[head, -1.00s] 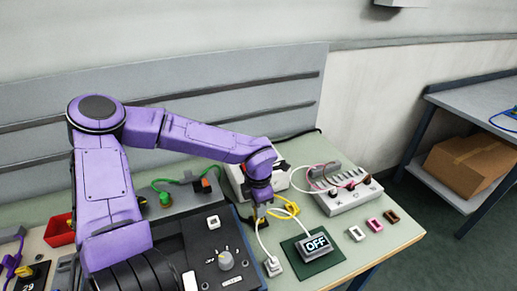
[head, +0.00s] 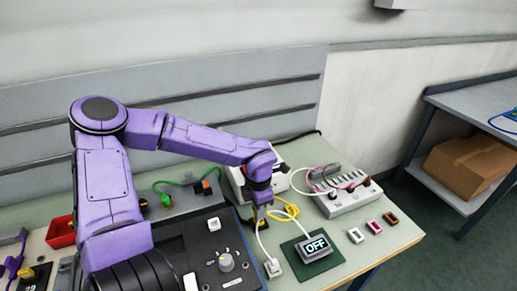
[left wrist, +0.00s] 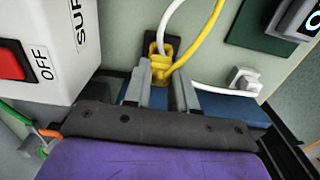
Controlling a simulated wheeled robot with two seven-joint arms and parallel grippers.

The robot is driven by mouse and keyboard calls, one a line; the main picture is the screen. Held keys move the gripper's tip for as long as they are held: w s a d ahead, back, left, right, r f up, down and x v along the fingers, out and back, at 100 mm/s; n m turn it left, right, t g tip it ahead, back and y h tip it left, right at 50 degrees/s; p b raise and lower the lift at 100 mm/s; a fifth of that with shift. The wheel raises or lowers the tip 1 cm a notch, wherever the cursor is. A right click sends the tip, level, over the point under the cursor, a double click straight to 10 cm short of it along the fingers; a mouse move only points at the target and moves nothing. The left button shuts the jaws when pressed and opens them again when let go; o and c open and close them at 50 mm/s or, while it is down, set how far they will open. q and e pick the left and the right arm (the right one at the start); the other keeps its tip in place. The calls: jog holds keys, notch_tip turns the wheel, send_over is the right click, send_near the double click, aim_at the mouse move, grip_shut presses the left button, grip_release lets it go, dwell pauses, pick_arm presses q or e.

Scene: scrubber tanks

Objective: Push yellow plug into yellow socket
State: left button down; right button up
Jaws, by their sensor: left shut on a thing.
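My left gripper (head: 262,212) points down at the table beside the grey-white box. In the left wrist view its two grey fingers (left wrist: 160,92) are closed around the yellow plug (left wrist: 162,66). A yellow cord (left wrist: 200,40) runs from the plug up and to the right, and shows in the head view as a yellow loop (head: 287,209) right of the gripper. The fingers hide part of the plug. I cannot make out the yellow socket, or whether the plug is seated. My right gripper does not show.
A white cable (head: 259,235) passes close to the gripper and ends at a white plug (head: 272,268). An OFF display (head: 315,245) stands on a green pad. A white power strip (head: 345,200) lies to the right. A black panel with a knob (head: 226,262) is in front.

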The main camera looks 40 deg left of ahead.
pick_arm(q)
jog(key=shift+f, duration=0.1)
dwell(0.5)
jog(key=shift+f+b, duration=0.45)
jog(key=shift+f, duration=0.45)
jog(key=shift+c, duration=1.8)
grip_release()
jog(key=shift+r, duration=0.1)
notch_tip(320, 180, up, 9)
jog(key=p, duration=0.9)
jog(key=shift+f, duration=0.3)
